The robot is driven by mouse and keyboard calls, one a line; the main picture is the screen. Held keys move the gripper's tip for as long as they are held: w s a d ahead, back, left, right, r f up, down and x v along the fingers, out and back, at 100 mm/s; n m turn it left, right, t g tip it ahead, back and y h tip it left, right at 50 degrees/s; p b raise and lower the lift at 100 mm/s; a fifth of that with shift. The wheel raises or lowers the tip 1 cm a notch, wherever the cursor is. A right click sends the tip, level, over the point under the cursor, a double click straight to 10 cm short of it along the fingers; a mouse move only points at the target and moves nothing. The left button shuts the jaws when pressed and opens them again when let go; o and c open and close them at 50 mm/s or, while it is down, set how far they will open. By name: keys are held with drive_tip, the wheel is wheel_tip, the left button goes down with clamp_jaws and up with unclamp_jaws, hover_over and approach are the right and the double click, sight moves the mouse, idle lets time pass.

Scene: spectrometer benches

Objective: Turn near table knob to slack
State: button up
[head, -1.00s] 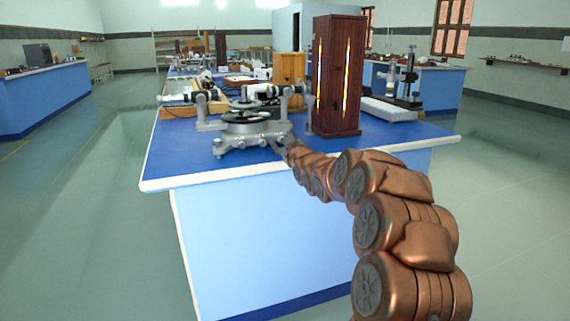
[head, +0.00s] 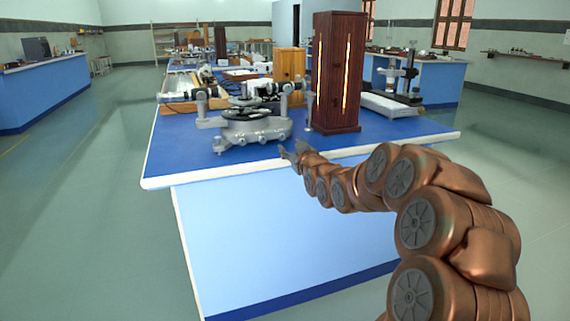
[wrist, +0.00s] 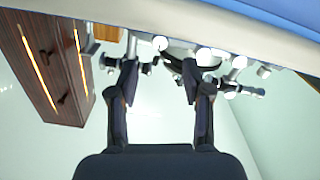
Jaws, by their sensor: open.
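The grey metal spectrometer (head: 238,131), with a dark round table and two black-ended tubes, stands near the front edge of the blue bench. Small round knobs (head: 262,137) line its base; I cannot tell which one is the near table knob. My gripper (head: 291,154) is at the bench's front edge, just right of the spectrometer base and apart from it. In the wrist view my gripper (wrist: 159,68) is open with nothing between its fingers. The spectrometer (wrist: 203,54) shows beyond the fingertips, partly covered by them.
A tall dark wooden lamp box (head: 323,100) with a glowing slit stands right of the spectrometer; it also shows in the wrist view (wrist: 40,70). The white-edged blue bench (head: 190,150) has bare top at front left. Another instrument (head: 392,95) stands back right. Open floor lies either side.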

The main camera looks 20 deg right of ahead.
drive_tip(key=s+a+r+g+p, duration=0.2)
drive_tip(key=s+a+g+p, duration=0.3)
drive_tip(key=s+p, duration=0.3)
drive_tip(key=s+a+r+g+p, duration=0.3)
drive_tip(key=s+a+g+p, duration=0.2)
drive_tip(key=s+p, duration=0.4)
drive_tip(key=s, duration=0.4)
drive_tip(key=shift+s+r+m, duration=0.15)
drive_tip(key=shift+s+m, duration=0.05)
drive_tip(key=shift+m, duration=0.2)
drive_tip(key=s+a+f+m+g, duration=0.15)
drive_tip(key=s+g, duration=0.25)
drive_tip(key=s, duration=0.8)
drive_tip(key=s+a+f+g, duration=0.1)
drive_tip(key=s+f+g, duration=0.2)
drive_tip(key=s, duration=0.9)
drive_tip(key=s+a+f+m+g, duration=0.15)
drive_tip(key=s+g, duration=0.25)
drive_tip(key=s, duration=0.8)
wheel_tip(320, 180, up, 16)
drive_tip(key=w+t+p, duration=0.1)
drive_tip(key=p, duration=1.4)
drive_tip(key=shift+d+r+n+p, duration=0.25)
drive_tip(key=shift+d+n+p, duration=0.15)
